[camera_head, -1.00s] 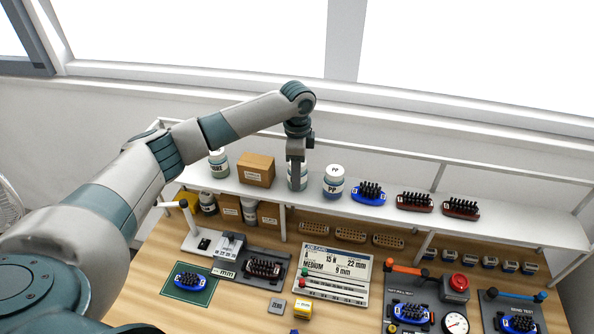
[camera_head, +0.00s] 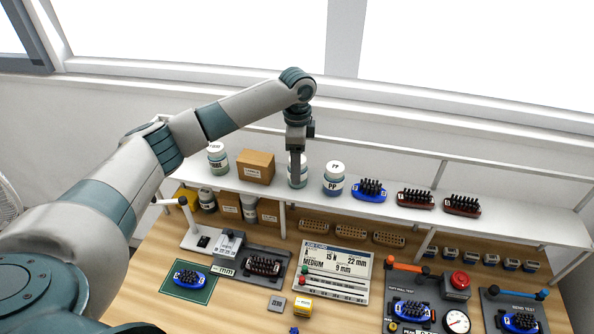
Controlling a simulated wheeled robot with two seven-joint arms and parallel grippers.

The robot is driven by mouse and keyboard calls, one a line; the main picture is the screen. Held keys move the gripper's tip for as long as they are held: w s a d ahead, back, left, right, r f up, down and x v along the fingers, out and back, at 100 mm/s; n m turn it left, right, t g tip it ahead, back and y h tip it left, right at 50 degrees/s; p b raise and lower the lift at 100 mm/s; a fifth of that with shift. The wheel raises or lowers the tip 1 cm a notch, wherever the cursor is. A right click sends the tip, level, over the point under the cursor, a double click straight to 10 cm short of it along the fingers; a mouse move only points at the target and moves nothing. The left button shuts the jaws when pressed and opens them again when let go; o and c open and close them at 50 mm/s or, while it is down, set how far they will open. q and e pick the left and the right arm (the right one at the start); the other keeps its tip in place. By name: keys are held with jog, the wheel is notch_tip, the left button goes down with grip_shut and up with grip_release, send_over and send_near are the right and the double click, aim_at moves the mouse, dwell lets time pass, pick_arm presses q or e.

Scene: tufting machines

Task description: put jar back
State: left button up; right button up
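A white jar with a blue-green lower part (camera_head: 304,174) is at the upper shelf, between a cardboard box and a jar marked PP (camera_head: 334,181). My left gripper (camera_head: 296,178) reaches down from above at this jar, and its finger covers the middle of the jar. I cannot tell whether the fingers press on the jar or stand open around it. The jar looks upright, and its base appears at shelf level. Another white and green jar (camera_head: 217,160) stands at the shelf's left end. My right gripper is not in view.
The cardboard box (camera_head: 256,168) stands left of the jar on the shelf (camera_head: 390,212). A blue brush block (camera_head: 370,191) and two dark red ones (camera_head: 415,199) stand farther right. A rail runs behind the shelf. The workbench below holds test fixtures and a job card board (camera_head: 336,262).

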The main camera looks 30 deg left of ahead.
pick_arm(q)
notch_tip(320, 180, up, 8)
jog(key=b, duration=0.3)
jog(key=shift+r, duration=0.15)
jog(key=shift+r+b, duration=0.3)
jog(key=shift+r, duration=0.45)
